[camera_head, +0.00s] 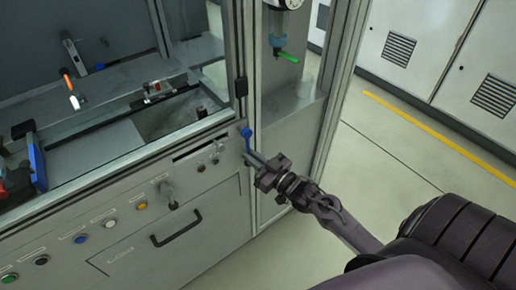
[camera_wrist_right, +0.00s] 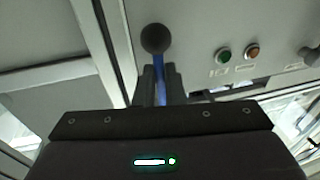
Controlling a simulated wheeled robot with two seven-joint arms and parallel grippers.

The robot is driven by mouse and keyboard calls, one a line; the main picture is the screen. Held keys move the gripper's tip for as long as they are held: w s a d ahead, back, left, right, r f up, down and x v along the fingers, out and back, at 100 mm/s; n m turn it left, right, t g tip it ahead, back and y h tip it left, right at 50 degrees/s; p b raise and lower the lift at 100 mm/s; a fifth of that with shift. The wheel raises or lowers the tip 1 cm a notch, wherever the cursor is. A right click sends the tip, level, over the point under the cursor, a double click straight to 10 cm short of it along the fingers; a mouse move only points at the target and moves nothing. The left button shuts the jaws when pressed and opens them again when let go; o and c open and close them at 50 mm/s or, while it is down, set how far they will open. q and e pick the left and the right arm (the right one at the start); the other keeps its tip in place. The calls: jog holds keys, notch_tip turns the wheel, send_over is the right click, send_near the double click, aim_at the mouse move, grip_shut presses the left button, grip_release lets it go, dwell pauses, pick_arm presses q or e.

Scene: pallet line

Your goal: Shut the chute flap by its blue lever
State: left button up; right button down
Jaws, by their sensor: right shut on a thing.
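The blue lever (camera_head: 247,137) with a round knob stands at the right front corner of the machine. My right gripper (camera_head: 254,158) is shut on the lever just below its knob. In the right wrist view the lever's blue shaft (camera_wrist_right: 161,86) runs between the two dark fingers, and its ball knob (camera_wrist_right: 155,38) sticks out beyond them, dark in shadow. I cannot make out the chute flap for certain in either view. My left gripper is not in view.
A grey panel below the window carries coloured buttons (camera_head: 81,239), a dark knob and a black drawer handle (camera_head: 176,228). A metal frame post (camera_head: 341,50) stands right of the lever. A green-handled valve (camera_head: 288,57) hangs above. Open floor (camera_head: 400,170) lies to the right.

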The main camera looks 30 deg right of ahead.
jog(key=shift+s+a+r+m+t+h+p, duration=0.15)
jog(key=shift+a+m+t+h+p, duration=0.1)
jog(key=shift+a+m+p, duration=0.9)
jog(key=shift+a+r+m+t+h+p, duration=0.15)
jog(key=shift+a+m+t+p, duration=0.15)
jog(key=shift+a+m, duration=0.95)
jog(key=shift+d+m, duration=0.35)
jog(key=shift+m, duration=0.25)
jog(key=c, duration=1.5)
grip_release()
jog(key=v, duration=0.8)
jog(key=shift+b, duration=0.35)
